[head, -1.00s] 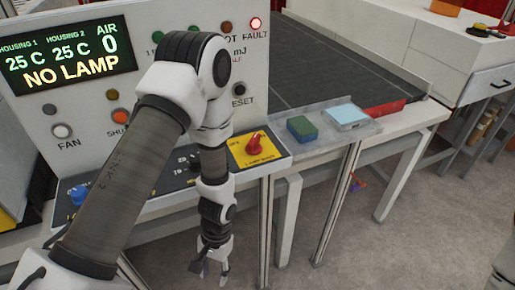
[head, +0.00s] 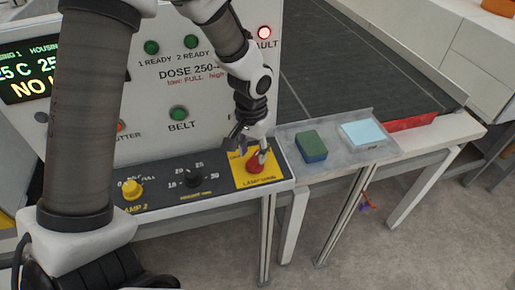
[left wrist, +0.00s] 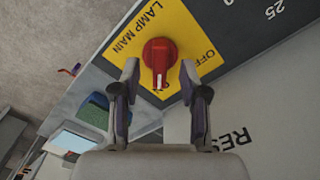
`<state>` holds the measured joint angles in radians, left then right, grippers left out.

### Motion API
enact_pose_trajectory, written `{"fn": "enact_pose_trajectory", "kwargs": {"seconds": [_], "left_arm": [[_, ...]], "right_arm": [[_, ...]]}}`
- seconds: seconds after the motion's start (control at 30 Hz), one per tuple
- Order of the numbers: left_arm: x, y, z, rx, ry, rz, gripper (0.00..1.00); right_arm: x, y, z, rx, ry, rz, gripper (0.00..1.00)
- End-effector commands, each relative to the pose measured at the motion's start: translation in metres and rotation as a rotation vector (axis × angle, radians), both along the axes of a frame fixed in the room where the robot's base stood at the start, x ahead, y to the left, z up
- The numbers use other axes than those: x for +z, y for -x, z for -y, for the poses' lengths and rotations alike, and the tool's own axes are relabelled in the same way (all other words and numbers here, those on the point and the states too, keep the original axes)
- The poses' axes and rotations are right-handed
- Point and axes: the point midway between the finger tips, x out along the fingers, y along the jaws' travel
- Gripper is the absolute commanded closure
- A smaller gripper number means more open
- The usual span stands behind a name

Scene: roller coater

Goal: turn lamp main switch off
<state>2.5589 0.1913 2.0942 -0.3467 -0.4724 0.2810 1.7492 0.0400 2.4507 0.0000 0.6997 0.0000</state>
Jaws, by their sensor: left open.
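The lamp main switch is a red rotary knob (head: 255,163) on a yellow plate (head: 271,175) at the right end of the sloped console in the head view. In the left wrist view the red knob (left wrist: 159,57) has a white mark at its lower edge, and the yellow plate (left wrist: 190,30) reads LAMP MAIN and OFF. My left gripper (head: 253,152) is open right at the knob. In the left wrist view its fingers (left wrist: 160,85) stand apart on either side, just short of the knob. My right gripper does not show.
The console (head: 220,195) also has a black dial (head: 194,178) and a yellow knob (head: 132,190). A green block (head: 311,146) and a light blue pad (head: 362,133) lie on the grey ledge (head: 336,160) to the right. The upright panel stands behind the knob.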

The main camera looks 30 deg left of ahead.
Motion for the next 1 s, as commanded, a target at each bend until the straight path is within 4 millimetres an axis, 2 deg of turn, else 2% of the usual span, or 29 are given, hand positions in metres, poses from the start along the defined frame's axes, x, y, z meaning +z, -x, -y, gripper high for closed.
{"fn": "enact_pose_trajectory", "kwargs": {"seconds": [0.17, 0.4, 0.47, 0.5, 0.53, 1.0], "left_arm": [[-0.025, -0.010, -0.001, 0.002, -0.002, -0.008, 0.56], [-0.028, -0.012, -0.001, 0.001, -0.002, -0.008, 0.56], [-0.028, -0.012, -0.001, 0.001, -0.002, -0.008, 0.78], [-0.028, -0.012, -0.001, 0.001, -0.002, -0.008, 0.92], [-0.028, -0.012, -0.001, 0.001, -0.002, -0.008, 1.00], [-0.029, -0.011, -0.001, 0.003, -0.002, -0.012, 1.00]], "right_arm": [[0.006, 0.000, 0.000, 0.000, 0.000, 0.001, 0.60], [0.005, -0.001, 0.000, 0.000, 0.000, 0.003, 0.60], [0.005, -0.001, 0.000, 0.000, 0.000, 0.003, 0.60], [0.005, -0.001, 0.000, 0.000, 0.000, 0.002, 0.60], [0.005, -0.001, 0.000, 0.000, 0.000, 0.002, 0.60], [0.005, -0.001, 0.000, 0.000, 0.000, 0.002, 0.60]]}}
